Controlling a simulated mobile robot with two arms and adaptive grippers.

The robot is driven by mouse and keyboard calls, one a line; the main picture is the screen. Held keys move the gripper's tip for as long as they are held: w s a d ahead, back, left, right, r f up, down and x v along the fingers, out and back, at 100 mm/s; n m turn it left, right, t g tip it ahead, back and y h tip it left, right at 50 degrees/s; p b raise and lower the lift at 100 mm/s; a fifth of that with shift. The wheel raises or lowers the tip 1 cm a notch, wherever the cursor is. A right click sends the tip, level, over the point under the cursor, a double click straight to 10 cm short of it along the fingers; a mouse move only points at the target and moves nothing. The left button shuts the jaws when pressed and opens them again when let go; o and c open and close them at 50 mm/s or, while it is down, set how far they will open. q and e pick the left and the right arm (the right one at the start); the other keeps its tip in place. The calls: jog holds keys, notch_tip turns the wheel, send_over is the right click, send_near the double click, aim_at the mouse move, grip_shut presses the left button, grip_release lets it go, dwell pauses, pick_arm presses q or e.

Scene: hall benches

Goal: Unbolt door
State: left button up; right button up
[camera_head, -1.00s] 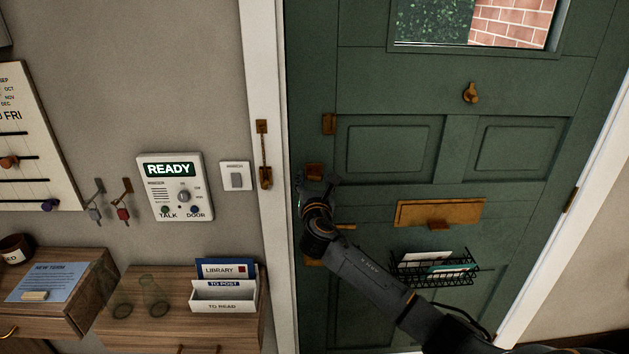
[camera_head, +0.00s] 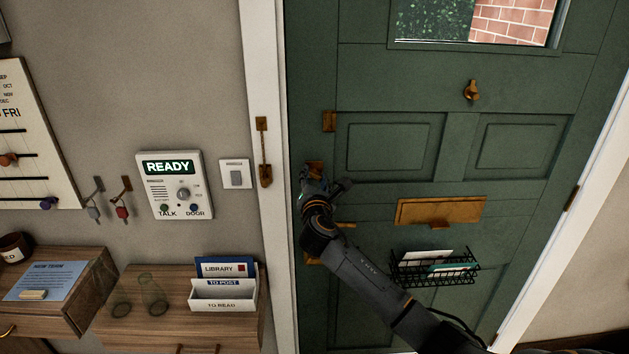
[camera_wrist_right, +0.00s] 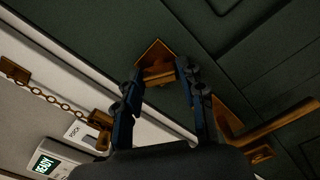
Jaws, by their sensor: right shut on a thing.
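The green door (camera_head: 390,210) fills the right half of the head view and looks closed in its white frame (camera_head: 263,60). A brass bolt turn on a square plate (camera_head: 314,167) sits near the door's left edge. My right gripper (camera_head: 322,183) is at it and partly hides it. In the right wrist view, the fingers of my right gripper (camera_wrist_right: 160,71) are on either side of the brass turn (camera_wrist_right: 157,75), shut on it. The plate looks tilted in that view. A brass lever handle (camera_wrist_right: 270,125) lies below the turn. My left gripper is not in view.
A brass chain (camera_head: 263,152) hangs on the door frame. A wire letter basket (camera_head: 435,270) and a brass letter plate (camera_head: 440,211) are on the door, near my right arm. An intercom panel (camera_head: 175,186) is on the wall at left, above a wooden cabinet (camera_head: 135,330).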

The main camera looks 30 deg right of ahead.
jog(key=m+b, duration=0.2)
jog(key=m, duration=0.4)
jog(key=shift+f+m, duration=0.15)
jog(key=shift+m, duration=0.15)
jog(key=m+b, duration=0.2)
jog(key=m, duration=0.3)
jog(key=shift+m, duration=0.3)
jog(key=o, duration=1.2)
jog(key=shift+c, duration=0.2)
